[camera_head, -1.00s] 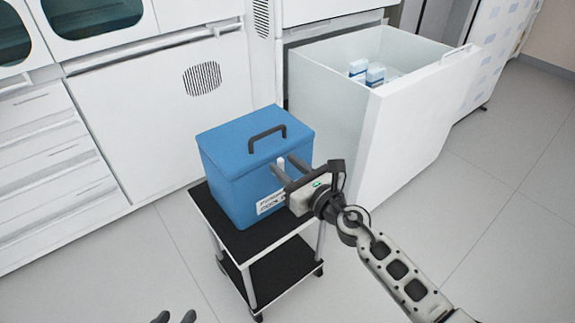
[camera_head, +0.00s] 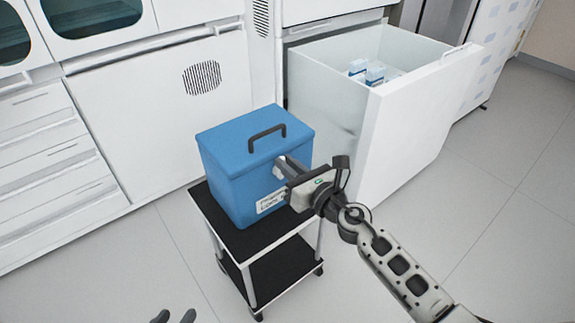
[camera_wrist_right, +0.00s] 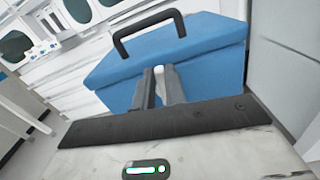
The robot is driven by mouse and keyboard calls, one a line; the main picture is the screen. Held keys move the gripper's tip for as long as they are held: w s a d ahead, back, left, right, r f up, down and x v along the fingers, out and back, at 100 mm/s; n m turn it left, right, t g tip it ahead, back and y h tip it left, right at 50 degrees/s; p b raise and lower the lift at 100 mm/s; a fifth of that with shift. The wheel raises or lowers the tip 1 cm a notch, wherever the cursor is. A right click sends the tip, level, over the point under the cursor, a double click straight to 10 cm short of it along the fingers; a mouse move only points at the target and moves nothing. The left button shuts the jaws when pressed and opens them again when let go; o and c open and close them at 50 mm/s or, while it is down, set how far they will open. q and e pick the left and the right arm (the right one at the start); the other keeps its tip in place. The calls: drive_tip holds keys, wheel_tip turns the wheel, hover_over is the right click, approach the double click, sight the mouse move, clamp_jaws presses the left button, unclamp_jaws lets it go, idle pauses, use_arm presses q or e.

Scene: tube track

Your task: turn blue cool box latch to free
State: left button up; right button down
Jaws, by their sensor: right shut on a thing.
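The blue cool box (camera_head: 232,172) stands closed on a small black-topped cart, with a dark handle (camera_head: 267,133) on its lid and a white label (camera_head: 270,201) on its front. My right gripper (camera_head: 281,163) is at the box's front, just below the lid edge. In the right wrist view its fingers (camera_wrist_right: 160,84) are close together on the small white latch (camera_wrist_right: 158,70), of which only the tip shows. The latch's exact angle is hard to tell. My left gripper (camera_head: 175,317) shows only its dark fingertips, apart, at the bottom edge, away from the box.
The cart (camera_head: 235,246) has a black lower shelf. An open white drawer (camera_head: 415,118) with small white-and-blue boxes (camera_head: 374,76) stands right of the box, near my right gripper. White cabinets (camera_head: 150,120) stand behind. The floor in front is clear.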

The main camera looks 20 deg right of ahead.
use_arm(q)
drive_tip(key=shift+a+r+p, duration=0.2)
drive_tip(key=shift+r+p, duration=0.25)
drive_tip(key=shift+r, duration=0.35)
use_arm(e)
drive_tip(key=shift+w+d+f+m, duration=0.15)
drive_tip(key=shift+d+f+m, duration=0.4)
drive_tip(key=shift+m, duration=2.2)
drive_tip(key=shift+w+d+f+m, duration=0.2)
drive_tip(key=shift+d+f+m, duration=0.35)
drive_tip(key=shift+m, duration=2.25)
drive_tip(key=shift+w+d+f+m, duration=0.15)
drive_tip(key=shift+d+f+m, duration=0.4)
drive_tip(key=shift+m, duration=2.2)
use_arm(q)
drive_tip(key=shift+s, duration=0.1)
use_arm(e)
drive_tip(key=shift+a+f, duration=0.15)
drive_tip(key=shift+f, duration=0.05)
drive_tip(key=c, duration=1.5)
unclamp_jaws()
drive_tip(key=shift+o, duration=0.3)
drive_tip(key=shift+s, duration=0.1)
